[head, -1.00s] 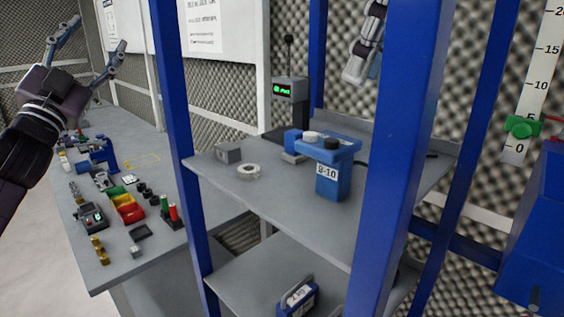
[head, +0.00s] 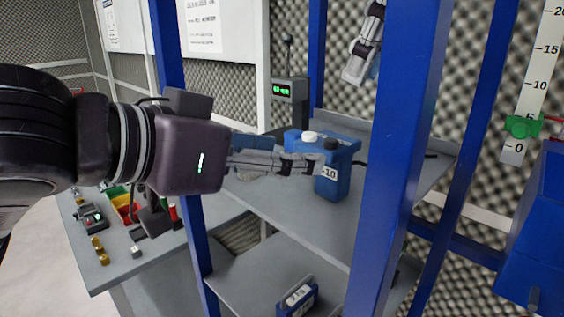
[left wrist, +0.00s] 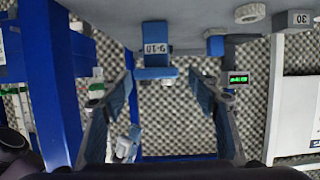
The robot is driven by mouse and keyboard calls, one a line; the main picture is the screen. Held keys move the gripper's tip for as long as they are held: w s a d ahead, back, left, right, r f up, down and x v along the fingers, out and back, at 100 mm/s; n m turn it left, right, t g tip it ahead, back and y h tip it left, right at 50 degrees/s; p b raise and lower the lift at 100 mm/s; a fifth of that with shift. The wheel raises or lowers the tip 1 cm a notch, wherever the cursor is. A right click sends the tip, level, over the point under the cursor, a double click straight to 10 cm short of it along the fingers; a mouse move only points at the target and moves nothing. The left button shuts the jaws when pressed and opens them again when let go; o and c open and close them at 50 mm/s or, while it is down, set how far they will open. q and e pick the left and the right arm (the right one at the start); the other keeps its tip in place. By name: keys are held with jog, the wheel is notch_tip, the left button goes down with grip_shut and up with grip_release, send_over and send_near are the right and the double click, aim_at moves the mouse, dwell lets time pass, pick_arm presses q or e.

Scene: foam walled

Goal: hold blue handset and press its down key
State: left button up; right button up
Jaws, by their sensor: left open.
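A blue handset (head: 332,187) with a white label ending in "-10" stands on the upper shelf. A black key (head: 331,144) and a white key (head: 310,136) are on its top; I cannot read which is down. My left gripper (head: 317,163) reaches in from the left, its fingers in front of part of the handset. In the left wrist view its fingers are open, and the handset (left wrist: 156,46) appears beyond them, with nothing held. I cannot tell whether they touch it.
A blue post (head: 408,130) stands close on the right and another (head: 172,90) on the left. A meter with a green display (head: 289,90) stands behind. A blue labelled box (head: 298,299) sits on the lower shelf. A grey bench (head: 105,270) with small items is left.

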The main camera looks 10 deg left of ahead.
aim_at(326, 168)
pick_arm(q)
jog(key=shift+s+d+f, duration=0.15)
jog(key=shift+s+f, duration=0.15)
jog(key=shift+f, duration=0.2)
jog(key=shift+d+f+g, duration=0.1)
jog(key=shift+f+g, duration=0.1)
jog(key=shift+g, duration=0.1)
jog(key=x, duration=1.1)
jog(key=shift+w+f, duration=0.1)
jog(key=shift+w, duration=0.25)
jog(key=c, duration=1.2)
jog(key=shift+c, duration=0.2)
pick_arm(e)
grip_shut()
